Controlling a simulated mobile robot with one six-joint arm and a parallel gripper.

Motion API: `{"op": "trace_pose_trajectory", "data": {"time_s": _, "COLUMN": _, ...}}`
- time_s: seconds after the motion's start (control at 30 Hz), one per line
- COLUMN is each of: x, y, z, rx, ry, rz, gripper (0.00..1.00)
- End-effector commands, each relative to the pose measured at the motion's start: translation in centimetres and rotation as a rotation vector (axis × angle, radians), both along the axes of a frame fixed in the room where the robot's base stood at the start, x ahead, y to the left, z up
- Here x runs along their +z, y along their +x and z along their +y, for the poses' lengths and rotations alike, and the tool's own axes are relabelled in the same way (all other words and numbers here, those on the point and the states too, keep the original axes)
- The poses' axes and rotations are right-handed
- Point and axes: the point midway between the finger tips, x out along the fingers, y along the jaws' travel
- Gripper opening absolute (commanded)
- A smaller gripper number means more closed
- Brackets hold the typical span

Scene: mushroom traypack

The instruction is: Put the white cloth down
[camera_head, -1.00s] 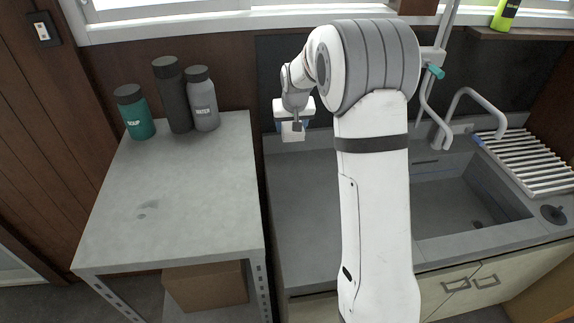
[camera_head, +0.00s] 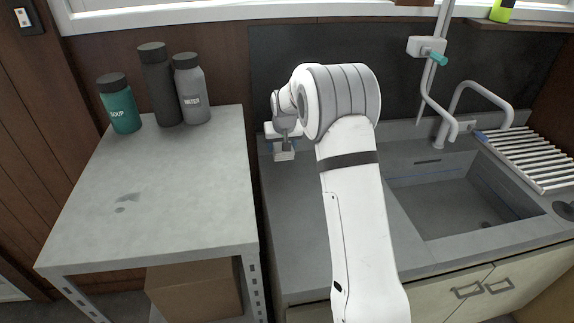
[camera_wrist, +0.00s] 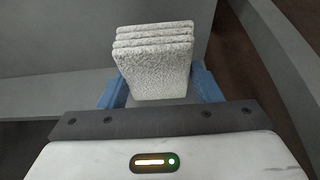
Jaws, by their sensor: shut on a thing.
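The white cloth (camera_wrist: 153,62) is a folded, stacked, rough-textured block. In the wrist view it sits between the blue fingers of my gripper (camera_wrist: 158,88), which is shut on it. In the head view the cloth (camera_head: 284,155) shows small and pale below my gripper (camera_head: 284,148), over the left part of the grey sink counter (camera_head: 290,215). I cannot tell whether the cloth touches the counter.
A grey table (camera_head: 165,190) with dark smudges stands left of the counter, holding a teal soup bottle (camera_head: 121,105), a dark bottle (camera_head: 160,88) and a grey water bottle (camera_head: 193,92). The sink basin (camera_head: 465,205), faucet (camera_head: 470,105) and drying rack (camera_head: 530,158) lie right.

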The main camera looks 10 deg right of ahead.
Motion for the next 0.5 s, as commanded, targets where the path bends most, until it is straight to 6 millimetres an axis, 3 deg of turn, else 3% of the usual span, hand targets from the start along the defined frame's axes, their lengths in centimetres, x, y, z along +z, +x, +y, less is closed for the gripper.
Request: {"op": "trace_pose_trajectory", "data": {"time_s": 0.5, "x": -6.0, "y": -0.1, "z": 0.1, "rx": 0.001, "ry": 0.0, "rz": 0.001, "gripper": 0.37}}
